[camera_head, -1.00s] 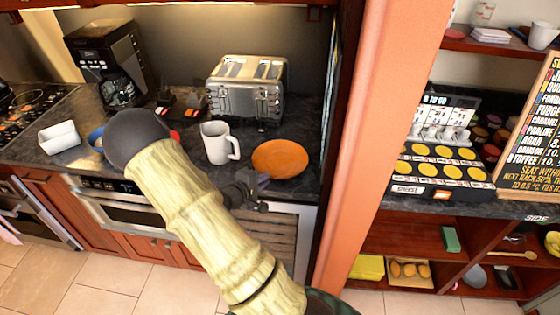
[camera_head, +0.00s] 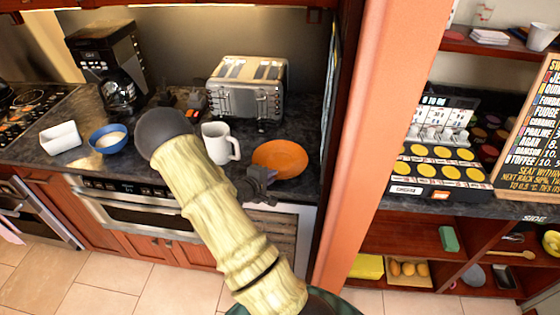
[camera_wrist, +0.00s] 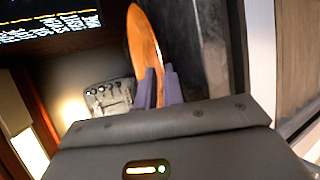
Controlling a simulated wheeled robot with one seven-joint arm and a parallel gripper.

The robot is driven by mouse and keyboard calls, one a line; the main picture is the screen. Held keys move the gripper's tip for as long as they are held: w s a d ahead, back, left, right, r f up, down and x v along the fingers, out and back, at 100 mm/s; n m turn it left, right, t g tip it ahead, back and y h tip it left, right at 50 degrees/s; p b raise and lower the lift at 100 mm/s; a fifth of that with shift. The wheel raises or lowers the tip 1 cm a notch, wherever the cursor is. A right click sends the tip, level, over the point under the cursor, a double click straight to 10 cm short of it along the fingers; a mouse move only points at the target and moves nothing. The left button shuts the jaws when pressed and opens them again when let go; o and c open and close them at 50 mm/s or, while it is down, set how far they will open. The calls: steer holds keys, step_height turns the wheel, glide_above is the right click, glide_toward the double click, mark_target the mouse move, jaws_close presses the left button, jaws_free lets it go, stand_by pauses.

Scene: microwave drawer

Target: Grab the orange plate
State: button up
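The orange plate (camera_head: 283,155) is at the right end of the dark counter, in front of the toaster, and looks slightly tilted. My gripper (camera_head: 268,180) is at the plate's near edge. In the wrist view the plate (camera_wrist: 143,45) runs between the two purple fingers (camera_wrist: 160,88), which look closed against its rim from both sides. The plate's underside is hidden, so I cannot tell whether it is clear of the counter.
A white mug (camera_head: 217,143) stands left of the plate, with the silver toaster (camera_head: 247,95) behind. A blue bowl (camera_head: 108,138) and a white dish (camera_head: 60,137) are farther left. An orange-red partition (camera_head: 375,150) rises close to the right.

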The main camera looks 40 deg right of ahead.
stand_by(0.3)
jaws_close()
steer(key=shift+r, duration=0.1)
steer(key=shift+r, duration=0.2)
step_height(320, 180, up, 28)
steer(key=p, duration=0.5)
steer(key=shift+f, duration=0.2)
